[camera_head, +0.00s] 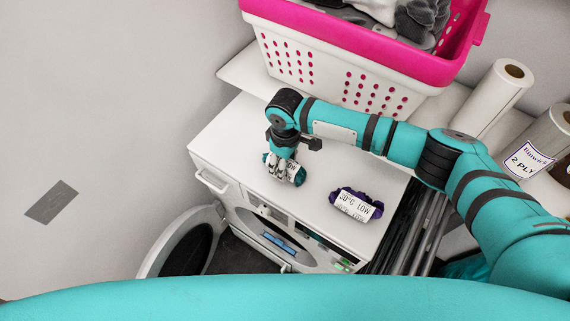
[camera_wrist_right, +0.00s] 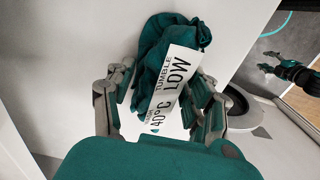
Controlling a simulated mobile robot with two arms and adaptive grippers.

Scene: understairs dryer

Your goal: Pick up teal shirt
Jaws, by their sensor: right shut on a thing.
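The teal shirt (camera_wrist_right: 165,50) is a bundled cloth with a white label reading "TUMBLE LOW 40°C". It sits between the fingers of my right gripper (camera_wrist_right: 160,105), which is shut on it. In the head view, my right gripper (camera_head: 284,165) points down over the white machine top, with the teal shirt (camera_head: 299,177) at its fingers. The fingers hide part of the shirt, and I cannot tell whether it touches the top. My left gripper (camera_wrist_right: 284,68) shows small and dark at the right edge of the wrist view; its finger state is unclear.
A purple bundle (camera_head: 356,204) labelled "30°C LOW" lies on the machine top (camera_head: 235,140) to the right. The round machine door (camera_head: 185,243) stands open below. A pink-and-white laundry basket (camera_head: 340,62) and paper rolls (camera_head: 497,98) stand on the shelf behind.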

